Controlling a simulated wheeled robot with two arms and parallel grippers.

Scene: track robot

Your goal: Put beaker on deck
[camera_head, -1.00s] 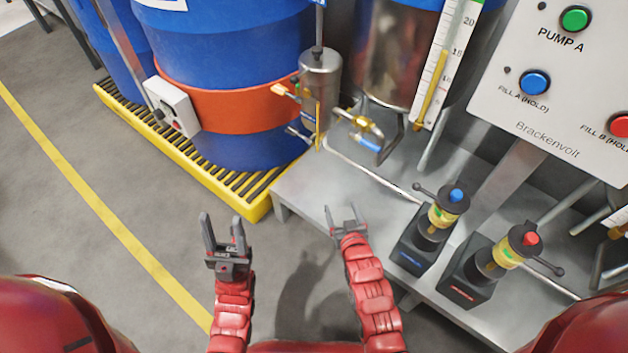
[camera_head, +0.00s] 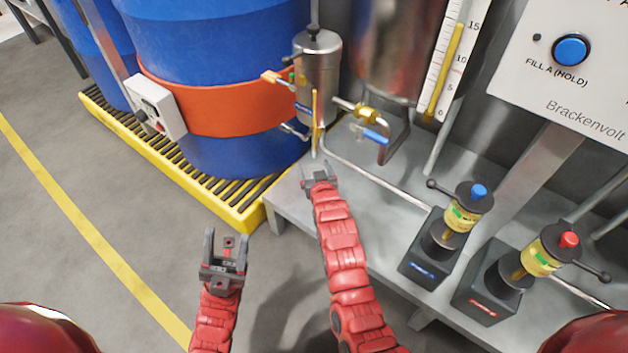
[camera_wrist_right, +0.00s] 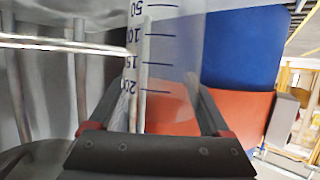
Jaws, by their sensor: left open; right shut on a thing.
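My right gripper (camera_head: 319,168) is over the left part of the grey metal deck (camera_head: 375,188), just below the small steel canister. In the right wrist view its fingers (camera_wrist_right: 160,88) are shut on the clear beaker (camera_wrist_right: 162,45), whose scale reads 50 to 200. The beaker is see-through and can hardly be made out in the head view. Whether its base touches the deck cannot be told. My left gripper (camera_head: 226,240) is open and empty above the floor, to the left of the deck.
Blue and orange drums (camera_head: 215,105) stand on a yellow spill pallet (camera_head: 170,165) at left. A steel canister (camera_head: 318,75) with valves and a thin pipe (camera_head: 365,174) border the deck's back. Two pumps, blue-topped (camera_head: 455,225) and red-topped (camera_head: 535,260), stand at right.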

